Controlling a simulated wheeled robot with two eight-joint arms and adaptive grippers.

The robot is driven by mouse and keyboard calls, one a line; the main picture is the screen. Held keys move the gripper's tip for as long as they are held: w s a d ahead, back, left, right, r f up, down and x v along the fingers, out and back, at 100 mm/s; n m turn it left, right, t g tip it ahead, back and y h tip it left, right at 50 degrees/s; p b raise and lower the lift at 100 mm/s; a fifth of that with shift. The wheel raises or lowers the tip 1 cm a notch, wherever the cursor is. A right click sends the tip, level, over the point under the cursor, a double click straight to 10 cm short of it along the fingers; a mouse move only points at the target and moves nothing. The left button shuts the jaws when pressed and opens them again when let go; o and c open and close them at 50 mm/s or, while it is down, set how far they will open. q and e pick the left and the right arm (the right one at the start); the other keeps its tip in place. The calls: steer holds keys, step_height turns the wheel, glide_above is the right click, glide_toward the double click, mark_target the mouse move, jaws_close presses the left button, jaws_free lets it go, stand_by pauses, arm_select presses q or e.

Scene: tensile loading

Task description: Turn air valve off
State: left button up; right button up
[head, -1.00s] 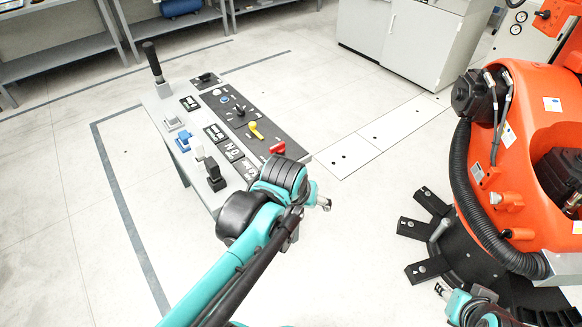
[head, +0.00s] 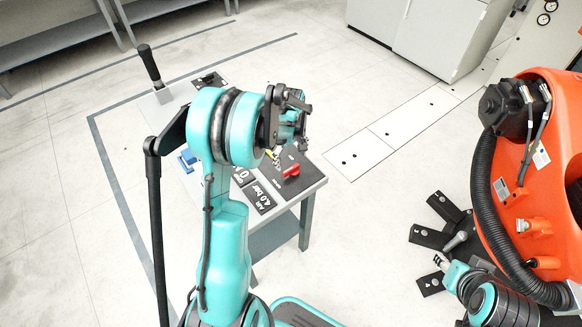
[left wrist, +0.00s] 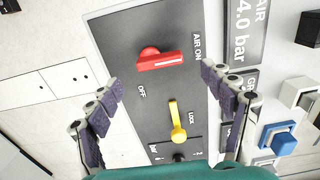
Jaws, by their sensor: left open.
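The red air valve handle (left wrist: 160,61) is on a dark panel between the printed words AIR ON and OFF, its bar pointing to the AIR ON side in the left wrist view. In the head view, the red handle (head: 291,170) is near the console's right end. My left gripper (left wrist: 160,80) is open, its two fingers spread either side of the panel, with the handle seen between and beyond the tips and nothing held. In the head view, my left gripper (head: 292,122) is over the console. My right gripper (head: 440,262) is small at lower right, jaws unclear.
A yellow lever (left wrist: 178,122) marked LOCK is close to the red handle. A black upright lever (head: 149,65) stands at the console's far end. An orange machine (head: 555,110) stands at right.

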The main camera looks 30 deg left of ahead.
mark_target(291, 168)
arm_select(q)
step_height(291, 168, down, 5)
steer(key=shift+f+b, duration=0.15)
steer(key=shift+b, duration=0.6)
steer(key=c, duration=1.2)
